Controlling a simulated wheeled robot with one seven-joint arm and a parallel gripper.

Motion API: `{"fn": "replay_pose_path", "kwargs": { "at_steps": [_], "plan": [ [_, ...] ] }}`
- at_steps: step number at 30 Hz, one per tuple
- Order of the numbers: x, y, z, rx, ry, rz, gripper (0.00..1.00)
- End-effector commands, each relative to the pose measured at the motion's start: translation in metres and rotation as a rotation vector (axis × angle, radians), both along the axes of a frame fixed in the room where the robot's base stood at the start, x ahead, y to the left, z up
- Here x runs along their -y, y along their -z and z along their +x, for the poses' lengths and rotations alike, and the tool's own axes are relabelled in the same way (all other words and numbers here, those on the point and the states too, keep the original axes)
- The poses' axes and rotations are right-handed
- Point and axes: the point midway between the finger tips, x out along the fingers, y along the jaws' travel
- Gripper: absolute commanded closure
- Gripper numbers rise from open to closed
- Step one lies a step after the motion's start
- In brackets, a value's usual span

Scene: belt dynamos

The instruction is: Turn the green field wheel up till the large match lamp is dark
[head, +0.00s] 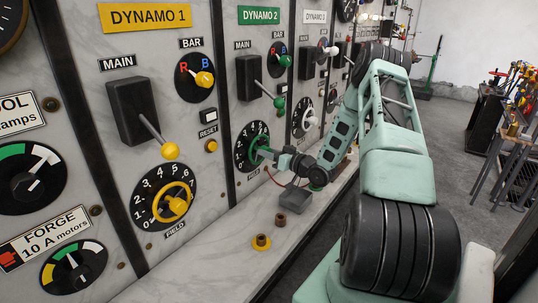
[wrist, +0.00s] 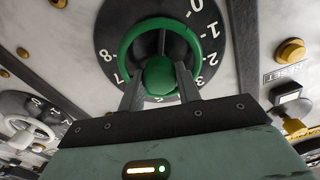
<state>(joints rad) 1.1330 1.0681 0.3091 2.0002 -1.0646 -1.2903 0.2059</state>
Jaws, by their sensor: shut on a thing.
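The green field wheel (head: 256,149) sits on the black numbered dial of the DYNAMO 2 panel in the head view. It fills the upper middle of the wrist view, with a green rim and a round green hub (wrist: 160,75). My gripper (head: 265,152) reaches it from the right. In the wrist view, the two fingers of my gripper (wrist: 159,88) are shut on the wheel, one each side of the hub. The fingers hide part of the dial, and I cannot read the wheel's setting. I cannot make out a large match lamp in either view.
Above the wheel are the green-knobbed main lever (head: 278,102) and the green bar switch (head: 285,61). DYNAMO 1's yellow wheel (head: 176,205) and yellow-knobbed lever (head: 170,150) are to the left. Small posts (head: 261,242) stand on the ledge below.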

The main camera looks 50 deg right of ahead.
Motion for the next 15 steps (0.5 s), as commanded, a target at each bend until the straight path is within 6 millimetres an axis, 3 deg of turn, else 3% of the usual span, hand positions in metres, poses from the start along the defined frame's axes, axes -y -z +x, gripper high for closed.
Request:
{"fn": "replay_pose_path", "kwargs": {
  "at_steps": [11,12,14,15],
  "plan": [
    [0.0003,0.0004,-0.0006,-0.002,0.001,0.007,0.89],
    [0.0003,0.0004,-0.0006,-0.002,0.001,0.007,0.64],
    [0.0004,0.0004,-0.0006,-0.002,0.001,0.007,0.47],
    [0.0004,0.0003,-0.0005,-0.002,0.001,0.006,0.45]
  ]
}}
